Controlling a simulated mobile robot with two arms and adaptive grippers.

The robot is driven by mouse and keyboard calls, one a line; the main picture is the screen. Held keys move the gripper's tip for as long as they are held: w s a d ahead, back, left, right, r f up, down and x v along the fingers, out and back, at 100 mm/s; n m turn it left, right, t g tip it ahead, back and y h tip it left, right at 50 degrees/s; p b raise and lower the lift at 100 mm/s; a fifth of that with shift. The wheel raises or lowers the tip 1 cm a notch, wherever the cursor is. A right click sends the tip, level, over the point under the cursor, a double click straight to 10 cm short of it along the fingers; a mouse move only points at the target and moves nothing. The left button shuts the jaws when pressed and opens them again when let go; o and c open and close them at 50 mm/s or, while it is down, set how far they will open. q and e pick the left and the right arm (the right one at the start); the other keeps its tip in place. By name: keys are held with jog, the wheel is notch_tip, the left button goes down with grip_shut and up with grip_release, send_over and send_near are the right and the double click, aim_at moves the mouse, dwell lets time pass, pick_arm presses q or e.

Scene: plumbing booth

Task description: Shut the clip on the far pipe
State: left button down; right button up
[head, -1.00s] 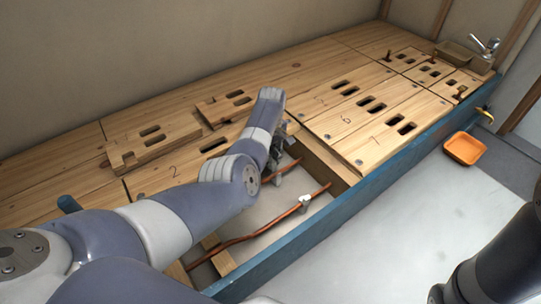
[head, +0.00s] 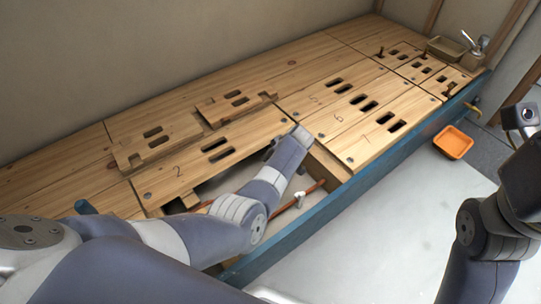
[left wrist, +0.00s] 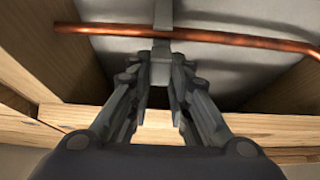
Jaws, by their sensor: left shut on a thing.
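My left gripper (left wrist: 162,72) is shut on a grey clip (left wrist: 163,14) at a copper pipe (left wrist: 245,41) that runs across the left wrist view. The clip's strap shows above and below the pipe; its lower part between the fingertips is mostly hidden. In the head view my left arm reaches down into the floor opening, and its gripper is hidden. Little of the far pipe (head: 205,204) shows there. The near pipe (head: 312,188) carries a pale clip (head: 300,198). My right arm stands at the right edge; its gripper is not in view.
Wooden boards with slots (head: 375,125) surround the opening, and loose notched boards (head: 155,143) lie on top. A blue beam (head: 345,205) edges the near side. A wooden joist (left wrist: 110,120) lies close below my left fingers. An orange tray (head: 453,142) sits on the floor at right.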

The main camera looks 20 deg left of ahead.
pick_arm(q)
jog(key=shift+s+d+f+t+y, duration=0.1)
jog(key=shift+d+t+y, duration=0.1)
jog(key=shift+t+y, duration=0.15)
dwell(0.4)
jog(key=c, duration=1.5)
grip_release()
jog(key=shift+c, duration=0.2)
jog(key=shift+o, duration=0.3)
